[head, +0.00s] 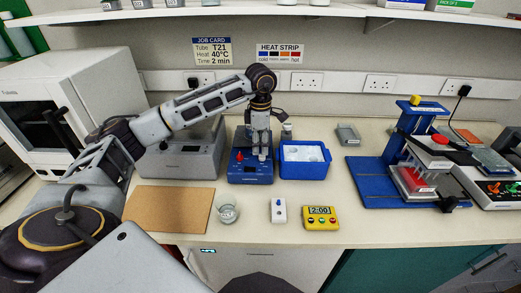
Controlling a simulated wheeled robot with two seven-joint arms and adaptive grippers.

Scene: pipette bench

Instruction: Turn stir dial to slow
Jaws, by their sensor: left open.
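A blue bench unit (250,179) stands at the middle of the bench, with a small red knob (239,156) on its left side. Small controls show on its front face, but they are too small to read, so I cannot tell which is the stir dial or where it points. My left gripper (262,156) points straight down over the right part of this unit, with its jaws open. The fingers hide part of the unit's top, and I cannot tell whether they touch it. My right gripper is not in view.
A blue ice tub (304,172) stands close to the right of the unit, and a grey machine (180,162) close to the left. In front are a cork mat (168,210), a glass beaker (228,213), a white device (278,210) and a yellow timer (320,217).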

